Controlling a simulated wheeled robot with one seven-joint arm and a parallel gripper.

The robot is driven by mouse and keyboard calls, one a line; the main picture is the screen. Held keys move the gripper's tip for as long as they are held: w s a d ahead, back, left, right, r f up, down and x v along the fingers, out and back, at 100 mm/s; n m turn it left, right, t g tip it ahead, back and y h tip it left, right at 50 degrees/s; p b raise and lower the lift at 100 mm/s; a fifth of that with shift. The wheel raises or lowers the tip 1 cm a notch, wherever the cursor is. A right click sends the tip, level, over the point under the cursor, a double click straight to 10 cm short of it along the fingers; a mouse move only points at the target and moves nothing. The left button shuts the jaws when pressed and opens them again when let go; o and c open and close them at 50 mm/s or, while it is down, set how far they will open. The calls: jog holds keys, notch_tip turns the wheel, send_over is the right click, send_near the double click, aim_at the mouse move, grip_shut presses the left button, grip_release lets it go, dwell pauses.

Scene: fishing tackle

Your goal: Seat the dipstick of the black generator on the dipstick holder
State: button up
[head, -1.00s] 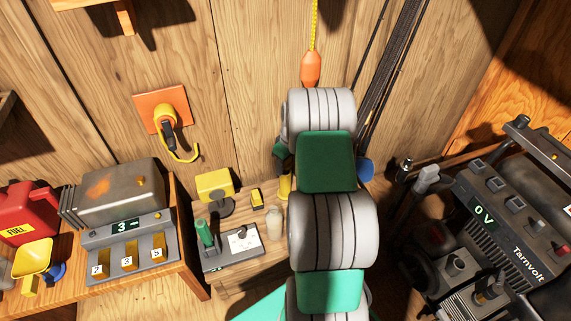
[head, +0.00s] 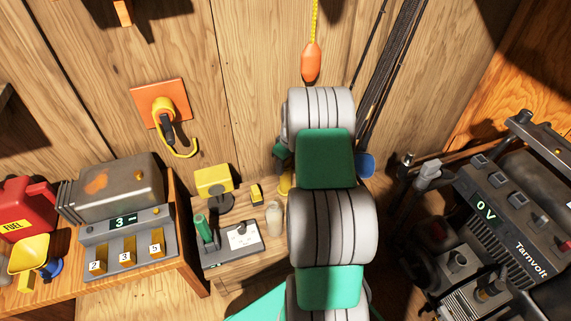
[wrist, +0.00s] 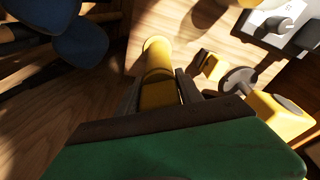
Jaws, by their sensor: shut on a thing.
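The black generator (head: 520,215), marked "Tarnvolt" with a "0 V" display, stands at the right in the head view. Its front has knobs and a small brass-coloured fitting (head: 497,285); I cannot tell whether a dipstick is there. My gripper (wrist: 160,92) is shut on a yellow cylindrical piece (wrist: 157,62) above the small wooden table. Whether this piece is the dipstick is unclear. In the head view my arm hides most of the gripper, and some yellow (head: 285,184) shows beside it. I cannot pick out the dipstick holder for certain.
A grey tray (head: 218,258) with a green cylinder, a pale bottle (head: 274,219), a yellow-headed stand (head: 213,181) and a small yellow box (head: 256,194) are on the small table. Rods lean behind my arm.

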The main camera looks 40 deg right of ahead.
jog(key=shift+f, duration=0.4)
jog(key=o, duration=1.4)
jog(key=shift+o, duration=0.2)
jog(key=r+p, duration=0.1)
jog(key=r, duration=0.4)
jog(key=s+r+p, duration=0.1)
jog(key=r, duration=0.1)
jog(key=shift+s+d+r+p, duration=0.1)
jog(key=shift+d+r+p, duration=0.05)
jog(key=shift+r+p, duration=0.2)
